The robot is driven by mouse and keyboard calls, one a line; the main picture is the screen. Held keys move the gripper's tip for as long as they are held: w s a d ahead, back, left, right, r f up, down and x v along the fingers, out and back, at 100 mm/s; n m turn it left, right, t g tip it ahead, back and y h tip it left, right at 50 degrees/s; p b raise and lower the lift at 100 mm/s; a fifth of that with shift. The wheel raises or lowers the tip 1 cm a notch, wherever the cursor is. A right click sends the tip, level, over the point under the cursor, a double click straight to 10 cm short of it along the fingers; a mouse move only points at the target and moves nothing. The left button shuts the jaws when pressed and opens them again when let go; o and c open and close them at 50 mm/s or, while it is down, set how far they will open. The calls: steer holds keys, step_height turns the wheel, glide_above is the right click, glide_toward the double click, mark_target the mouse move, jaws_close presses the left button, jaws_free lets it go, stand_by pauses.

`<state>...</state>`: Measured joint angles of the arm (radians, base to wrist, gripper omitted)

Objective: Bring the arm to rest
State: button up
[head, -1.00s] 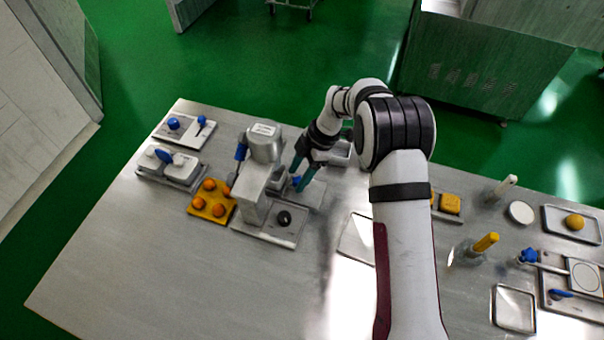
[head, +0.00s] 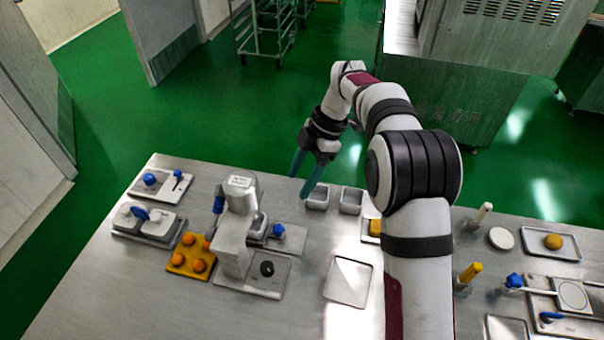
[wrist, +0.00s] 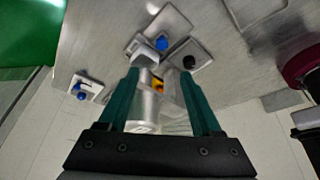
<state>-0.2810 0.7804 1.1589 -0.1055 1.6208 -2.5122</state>
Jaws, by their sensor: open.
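My gripper (head: 311,172) is open and empty, with its two teal fingers apart. In the head view it hangs in the air near the far edge of the steel table, right of the grey encrusting machine (head: 237,225). In the wrist view my gripper (wrist: 160,85) shows its fingers spread, with the machine (wrist: 143,113) in view between them at a distance. Nothing is between the fingertips. My arm is raised and bent above the table.
A yellow tray (head: 176,268) with orange balls sits left of the machine. Two small grey bins (head: 317,203) stand below the gripper. An empty tray (head: 348,281) lies mid-table. White units with blue knobs (head: 150,179) are far left. The front left of the table is clear.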

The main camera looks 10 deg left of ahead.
steer(key=shift+w+d+r, duration=0.1)
steer(key=shift+r, duration=0.25)
steer(key=s+d+r+m+t+h, duration=0.1)
steer(key=s+d+r+m, duration=0.3)
steer(key=s+d+m, duration=0.3)
steer(key=s+d+r+m+t, duration=0.1)
steer(key=s+d+r+m, duration=0.4)
steer(key=s+m, duration=0.3)
steer(key=s+d+f+m, duration=0.2)
steer(key=s+m, duration=0.6)
steer(key=s+d+f+m+h, duration=0.1)
steer(key=s+d+f+m, duration=0.2)
steer(key=s+m, duration=0.4)
steer(key=shift+s+d+m+t, duration=0.2)
steer(key=shift+s+m+t, duration=0.1)
steer(key=shift+s+m, duration=0.1)
